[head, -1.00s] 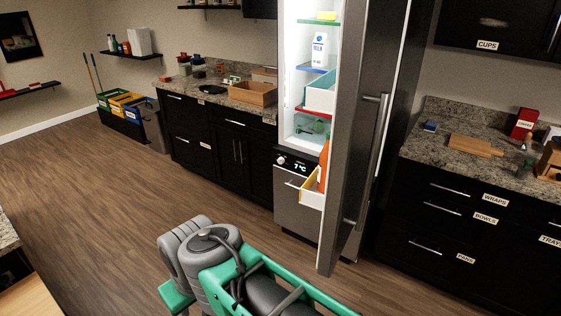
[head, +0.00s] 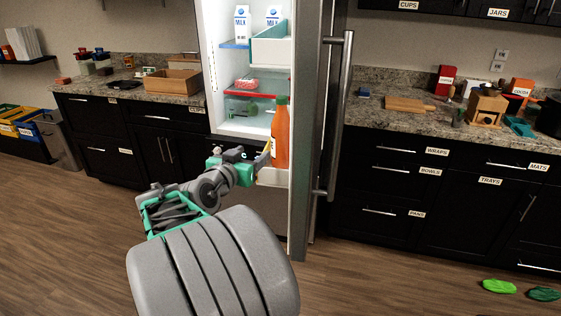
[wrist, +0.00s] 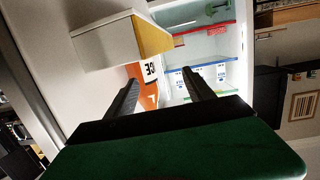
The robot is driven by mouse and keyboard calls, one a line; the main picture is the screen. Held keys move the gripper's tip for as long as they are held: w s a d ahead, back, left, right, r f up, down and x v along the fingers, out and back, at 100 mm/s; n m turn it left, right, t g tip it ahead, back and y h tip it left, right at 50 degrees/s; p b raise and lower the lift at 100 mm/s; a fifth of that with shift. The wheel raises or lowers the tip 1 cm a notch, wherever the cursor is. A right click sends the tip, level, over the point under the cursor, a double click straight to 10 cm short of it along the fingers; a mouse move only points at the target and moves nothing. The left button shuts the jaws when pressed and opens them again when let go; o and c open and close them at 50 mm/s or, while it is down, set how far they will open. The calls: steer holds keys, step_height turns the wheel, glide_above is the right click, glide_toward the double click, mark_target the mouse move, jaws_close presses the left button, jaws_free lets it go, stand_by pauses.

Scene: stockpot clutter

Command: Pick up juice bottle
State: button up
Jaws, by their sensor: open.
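The juice bottle (head: 281,136) is orange with a green cap. It stands upright in the door bin (head: 273,177) of the open fridge. In the wrist view its orange side and part of a white label with dark letters (wrist: 150,70) show between and beyond my fingers. My gripper (head: 263,158) is open, just left of the bottle in the head view. In the wrist view the gripper (wrist: 160,84) has its two dark fingers spread, with nothing held. Whether a finger touches the bottle I cannot tell. The bottle's base is hidden by the bin.
The open fridge door (head: 306,130) stands right of the bottle. Counters flank the fridge. Two green items (head: 499,286) lie on the floor at right.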

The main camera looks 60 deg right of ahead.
mark_target(277, 136)
steer(key=s+d, duration=0.1)
steer(key=s+d+r+m+g+h, duration=0.1)
steer(key=s+d+r+g+h, duration=0.1)
steer(key=shift+s+d, duration=0.35)
steer(key=shift+s, duration=0.05)
steer(key=d+p, duration=0.2)
steer(key=d, duration=0.5)
steer(key=shift+w, duration=0.15)
steer(key=shift+f, duration=0.1)
jaws_close()
